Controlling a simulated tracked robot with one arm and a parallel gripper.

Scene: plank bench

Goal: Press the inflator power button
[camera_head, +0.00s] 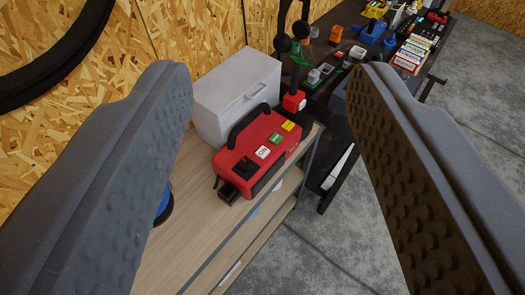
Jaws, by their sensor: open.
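The inflator (255,150) is a red box with a black handle, lying on the wooden bench top near its right edge. Its upper face carries a white label reading "ON" (262,152), a green patch (275,139), a yellow patch (288,126) and a dark square panel (244,167). I cannot tell for certain which of these is the power button. My gripper (272,85) is open and empty. Its two dark grey padded fingers frame the inflator from left and right, and neither appears to touch it.
A white box (236,95) stands behind the inflator against the chipboard wall. A blue round object (163,205) is partly hidden by the left finger. A dark table (335,90) with several tools and boxes lies beyond. Bare bench top (190,225) is in front; concrete floor (330,250) is at right.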

